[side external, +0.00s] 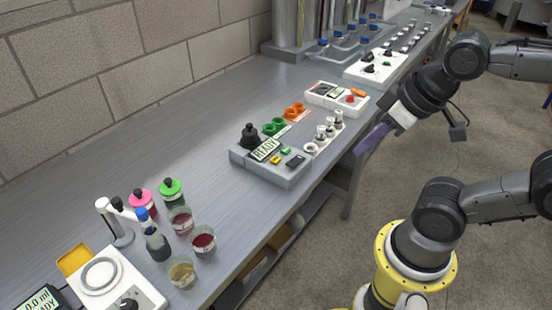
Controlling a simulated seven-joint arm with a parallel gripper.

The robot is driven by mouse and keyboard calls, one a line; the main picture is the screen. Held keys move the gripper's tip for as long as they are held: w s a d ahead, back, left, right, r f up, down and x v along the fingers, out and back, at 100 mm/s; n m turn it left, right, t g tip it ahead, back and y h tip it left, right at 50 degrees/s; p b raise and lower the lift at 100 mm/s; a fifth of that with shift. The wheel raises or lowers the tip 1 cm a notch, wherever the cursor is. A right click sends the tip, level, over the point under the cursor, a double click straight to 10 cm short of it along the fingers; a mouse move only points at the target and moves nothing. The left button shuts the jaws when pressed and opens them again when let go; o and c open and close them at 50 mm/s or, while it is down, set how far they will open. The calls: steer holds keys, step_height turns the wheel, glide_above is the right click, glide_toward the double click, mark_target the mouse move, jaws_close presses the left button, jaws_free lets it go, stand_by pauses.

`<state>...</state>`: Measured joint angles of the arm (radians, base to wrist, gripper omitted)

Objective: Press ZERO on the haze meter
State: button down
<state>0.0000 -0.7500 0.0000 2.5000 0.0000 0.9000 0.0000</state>
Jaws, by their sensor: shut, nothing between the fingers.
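The likely haze meter (291,181) is a grey box on the bench, mid-picture in the side external view. It has a black knob-like cap (250,137) at its back left and a tilted display (265,149) reading READY. A small yellow button (275,160), a small green button (286,151) and a dark rectangular piece (295,161) are on its top. The button labels are too small to read, so I cannot tell which is ZERO. My gripper (360,152), with purple fingers, is shut and empty, apart from the meter, to its right and near the bench's front edge.
Small vials (325,132) in a white holder stand just behind the meter, with green rings (273,127), orange rings (294,110) and a white tray (322,98). Beakers (203,243), bottles (157,245) and a white device (130,280) stand front left. The bench (170,150) is clear along the wall.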

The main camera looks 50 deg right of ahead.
stand_by(0.8)
steer(key=w+a+r+n+t+y, duration=0.1)
steer(key=w+a+r+n+t, duration=0.15)
steer(key=w+r+n, duration=0.35)
steer(key=h, duration=0.4)
glide_above(275, 160)
steer(key=s, duration=0.1)
step_height(275, 160, down, 14)
steer(key=shift+d+f+m+t, duration=0.15)
steer(key=shift+f+m+t, duration=0.05)
steer(key=shift+m+t, duration=0.15)
steer(key=shift+f, duration=4.4)
